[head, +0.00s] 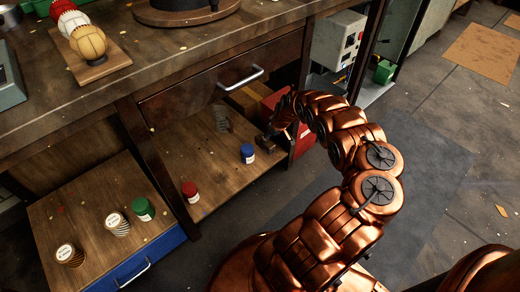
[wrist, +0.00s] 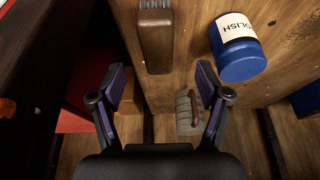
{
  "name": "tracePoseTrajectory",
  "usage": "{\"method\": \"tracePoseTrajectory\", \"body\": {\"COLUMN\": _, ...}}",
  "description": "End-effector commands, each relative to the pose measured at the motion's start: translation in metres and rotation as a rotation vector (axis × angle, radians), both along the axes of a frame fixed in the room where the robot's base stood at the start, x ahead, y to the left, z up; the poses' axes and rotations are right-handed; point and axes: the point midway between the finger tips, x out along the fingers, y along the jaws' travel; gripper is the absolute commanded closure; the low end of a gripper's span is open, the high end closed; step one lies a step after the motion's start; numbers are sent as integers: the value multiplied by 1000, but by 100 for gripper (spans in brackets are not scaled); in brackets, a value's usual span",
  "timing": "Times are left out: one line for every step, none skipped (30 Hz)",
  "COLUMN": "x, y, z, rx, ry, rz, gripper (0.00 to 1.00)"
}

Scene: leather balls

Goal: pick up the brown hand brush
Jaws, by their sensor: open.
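The brown hand brush (wrist: 155,42) looks like a dark brown block at the top of the wrist view, lying on a wooden shelf board. I cannot make it out in the head view, where my gripper and arm cover part of the shelf. My gripper (wrist: 160,70) is open and empty, its two dark, purple-sided fingers spread apart. The brush shows beyond the fingertips, roughly between their lines and closer to the left finger. In the head view my gripper (head: 268,141) is low at the right end of the shelf under the drawer.
A blue polish can (wrist: 238,48) stands right of the brush; the head view shows it (head: 248,153) too. A grey ribbed object (wrist: 188,110) shows between the fingers. A red box (head: 300,140) and cardboard box (head: 248,100) flank my gripper. The drawer (head: 215,85) is above.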

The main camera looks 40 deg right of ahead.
Motion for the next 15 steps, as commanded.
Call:
{"method": "tracePoseTrajectory", "body": {"x": 2, "y": -2, "z": -2, "rx": -5, "ry": -13, "rz": 6, "gripper": 24}}
{"method": "tracePoseTrajectory", "body": {"x": 3, "y": -3, "z": -3, "rx": -7, "ry": -19, "rz": 9, "gripper": 24}}
{"method": "tracePoseTrajectory", "body": {"x": 4, "y": -4, "z": -4, "rx": -10, "ry": -23, "rz": 11, "gripper": 24}}
{"method": "tracePoseTrajectory", "body": {"x": 5, "y": -4, "z": -5, "rx": -11, "ry": -25, "rz": 13, "gripper": 24}}
{"method": "tracePoseTrajectory", "body": {"x": 6, "y": -4, "z": -6, "rx": -12, "ry": -26, "rz": 15, "gripper": 24}}
{"method": "tracePoseTrajectory", "body": {"x": 8, "y": -4, "z": -9, "rx": -13, "ry": -26, "rz": 17, "gripper": 24}}
{"method": "tracePoseTrajectory", "body": {"x": 8, "y": -4, "z": -11, "rx": -12, "ry": -26, "rz": 18, "gripper": 24}}
{"method": "tracePoseTrajectory", "body": {"x": 9, "y": -4, "z": -14, "rx": -12, "ry": -26, "rz": 17, "gripper": 24}}
{"method": "tracePoseTrajectory", "body": {"x": 11, "y": -4, "z": -17, "rx": -12, "ry": -25, "rz": 17, "gripper": 24}}
{"method": "tracePoseTrajectory", "body": {"x": 11, "y": -3, "z": -20, "rx": -11, "ry": -24, "rz": 17, "gripper": 24}}
{"method": "tracePoseTrajectory", "body": {"x": 13, "y": -3, "z": -22, "rx": -11, "ry": -25, "rz": 17, "gripper": 24}}
{"method": "tracePoseTrajectory", "body": {"x": 14, "y": -4, "z": -24, "rx": -11, "ry": -24, "rz": 17, "gripper": 24}}
{"method": "tracePoseTrajectory", "body": {"x": 14, "y": -4, "z": -25, "rx": -11, "ry": -24, "rz": 17, "gripper": 24}}
{"method": "tracePoseTrajectory", "body": {"x": 15, "y": -4, "z": -26, "rx": -11, "ry": -24, "rz": 16, "gripper": 24}}
{"method": "tracePoseTrajectory", "body": {"x": 15, "y": -4, "z": -27, "rx": -10, "ry": -23, "rz": 15, "gripper": 24}}
